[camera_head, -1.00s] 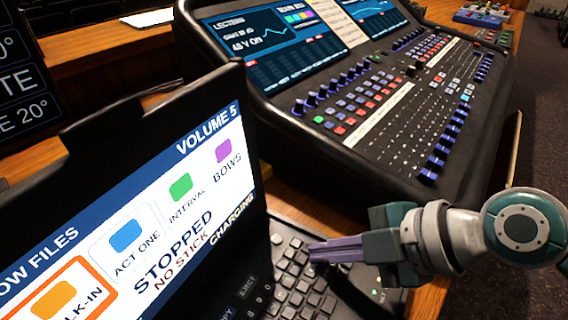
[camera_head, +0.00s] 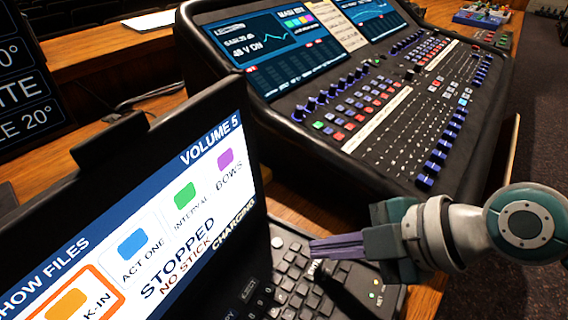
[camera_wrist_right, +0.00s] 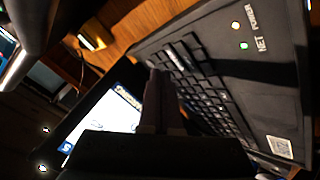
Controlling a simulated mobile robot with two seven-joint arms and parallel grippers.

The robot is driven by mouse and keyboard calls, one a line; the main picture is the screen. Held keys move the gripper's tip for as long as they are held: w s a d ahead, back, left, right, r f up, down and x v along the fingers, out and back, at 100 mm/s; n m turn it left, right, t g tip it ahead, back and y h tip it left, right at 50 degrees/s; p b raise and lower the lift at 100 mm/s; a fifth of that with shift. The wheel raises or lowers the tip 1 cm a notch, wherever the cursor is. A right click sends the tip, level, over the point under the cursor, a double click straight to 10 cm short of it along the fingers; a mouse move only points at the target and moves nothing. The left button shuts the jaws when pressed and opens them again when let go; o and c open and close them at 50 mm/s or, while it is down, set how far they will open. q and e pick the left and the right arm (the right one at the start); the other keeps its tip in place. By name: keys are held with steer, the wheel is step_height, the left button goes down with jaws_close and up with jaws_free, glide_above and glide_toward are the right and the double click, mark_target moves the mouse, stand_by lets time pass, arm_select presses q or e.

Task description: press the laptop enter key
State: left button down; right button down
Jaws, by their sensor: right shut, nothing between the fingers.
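The laptop is open, with its lit screen (camera_head: 165,235) on the left and its dark keyboard (camera_head: 290,275) at the bottom centre. My right gripper (camera_head: 313,248) comes in from the right, shut and empty, with its tips over the keyboard's right part. In the right wrist view the shut fingers (camera_wrist_right: 158,75) reach up beside the keys (camera_wrist_right: 205,95). A larger, light-edged key (camera_wrist_right: 182,55) shows just right of the fingertips; its label cannot be read. I cannot tell whether the tips touch a key. The left gripper is not in view.
The mixing desk (camera_head: 400,130) stands behind the laptop, its near corner close above my right gripper. A dark text display (camera_head: 25,85) stands at the far left. Green and yellow lights (camera_head: 376,290) show on the laptop's right side. The wooden desktop (camera_head: 428,295) shows right of it.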

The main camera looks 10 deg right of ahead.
steer(key=shift+r+p, duration=1.75)
steer(key=shift+r, duration=0.55)
